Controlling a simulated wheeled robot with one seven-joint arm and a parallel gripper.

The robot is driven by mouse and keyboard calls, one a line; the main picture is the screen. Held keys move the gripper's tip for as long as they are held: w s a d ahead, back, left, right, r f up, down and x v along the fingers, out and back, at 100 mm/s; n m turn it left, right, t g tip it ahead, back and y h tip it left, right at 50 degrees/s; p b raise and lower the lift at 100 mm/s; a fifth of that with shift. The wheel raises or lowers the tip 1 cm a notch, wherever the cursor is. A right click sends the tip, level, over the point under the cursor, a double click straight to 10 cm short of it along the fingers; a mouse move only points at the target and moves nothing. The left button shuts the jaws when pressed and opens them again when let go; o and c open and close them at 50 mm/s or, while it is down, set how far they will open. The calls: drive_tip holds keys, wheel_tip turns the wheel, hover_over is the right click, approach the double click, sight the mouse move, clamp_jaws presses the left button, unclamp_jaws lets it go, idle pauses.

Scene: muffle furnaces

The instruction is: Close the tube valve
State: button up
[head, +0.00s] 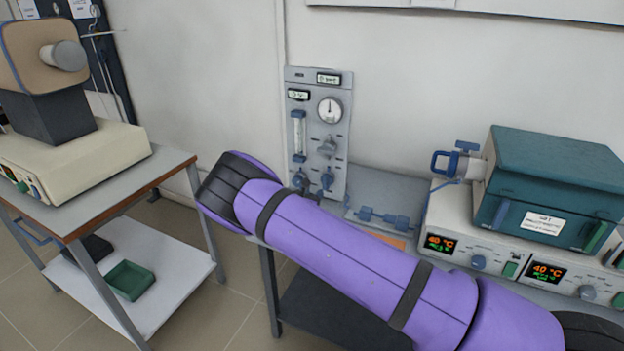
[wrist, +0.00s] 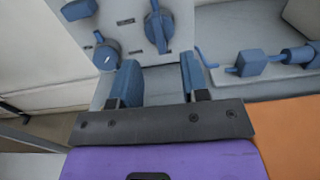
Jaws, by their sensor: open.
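The grey gas panel (head: 318,110) stands upright against the wall, with a gauge, a flow tube and several blue-grey knobs. In the wrist view a round blue knob (wrist: 106,56) and a lever-shaped blue knob (wrist: 157,30) show on it. A blue inline valve fitting (head: 385,216) lies on the bench right of the panel; it also shows at the right of the wrist view (wrist: 280,58). I cannot tell which of these is the tube valve. My gripper (wrist: 160,80) is open and empty below the knobs, apart from them. In the head view my arm hides it.
The teal furnace (head: 550,180) sits on a control unit at the right, with a blue fitting (head: 455,162) at its left end. A cart (head: 165,165) with another device stands at the left. An orange sheet (wrist: 285,130) lies beside my gripper.

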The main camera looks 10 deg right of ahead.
sight(324, 178)
drive_tip(key=x, duration=1)
drive_tip(key=shift+w+f, duration=0.1)
drive_tip(key=shift+w, duration=0.25)
clamp_jaws()
